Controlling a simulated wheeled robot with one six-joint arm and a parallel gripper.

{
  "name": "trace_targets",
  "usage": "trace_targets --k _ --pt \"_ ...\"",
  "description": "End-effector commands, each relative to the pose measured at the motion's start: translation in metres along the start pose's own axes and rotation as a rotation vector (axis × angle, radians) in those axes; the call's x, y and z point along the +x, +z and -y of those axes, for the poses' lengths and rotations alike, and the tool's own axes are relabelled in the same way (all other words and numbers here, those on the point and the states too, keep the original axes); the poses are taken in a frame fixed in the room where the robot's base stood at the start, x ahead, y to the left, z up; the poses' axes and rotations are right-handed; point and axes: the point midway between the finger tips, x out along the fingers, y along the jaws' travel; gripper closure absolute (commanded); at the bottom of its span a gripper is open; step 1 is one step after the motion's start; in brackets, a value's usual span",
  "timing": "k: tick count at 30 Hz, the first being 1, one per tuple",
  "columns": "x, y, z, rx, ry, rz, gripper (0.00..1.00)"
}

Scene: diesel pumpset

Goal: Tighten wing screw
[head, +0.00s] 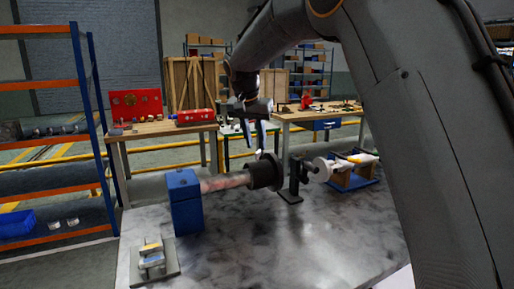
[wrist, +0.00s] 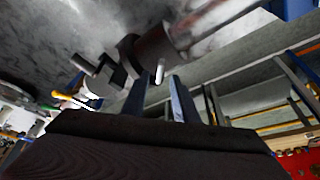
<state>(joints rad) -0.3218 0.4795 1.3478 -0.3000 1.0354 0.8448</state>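My gripper (head: 261,139) hangs above the black collar (head: 265,174) on the shaft, fingers pointing down. In the wrist view the two fingers (wrist: 162,98) stand apart. A small pale pin (wrist: 160,71) shows between their tips, beside the black collar (wrist: 131,52). It may be the wing screw, but its wings cannot be made out. Whether a finger touches it cannot be told. The reddish-grey shaft (head: 226,183) runs from the collar to a blue block (head: 184,205) on the left.
A black stand (head: 294,185) and a white round part (head: 322,169) are right of the collar. A small plate with parts (head: 153,264) lies at the front left of the grey table (head: 270,255). The table front is clear. Shelves (head: 45,140) stand left.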

Motion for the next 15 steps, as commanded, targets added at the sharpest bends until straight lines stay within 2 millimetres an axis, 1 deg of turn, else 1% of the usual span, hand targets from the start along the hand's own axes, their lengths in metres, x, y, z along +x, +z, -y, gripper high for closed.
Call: trace_targets --k 3,6,9,15 --pt "0.016 0.0 -0.001 0.0 0.001 0.001 0.73" --pt "0.024 0.0 -0.001 0.0 0.0 0.0 0.73" --pt "0.028 0.0 -0.001 0.0 0.0 0.0 0.73" --pt "0.03 0.0 -0.001 0.0 -0.001 -0.001 0.73"
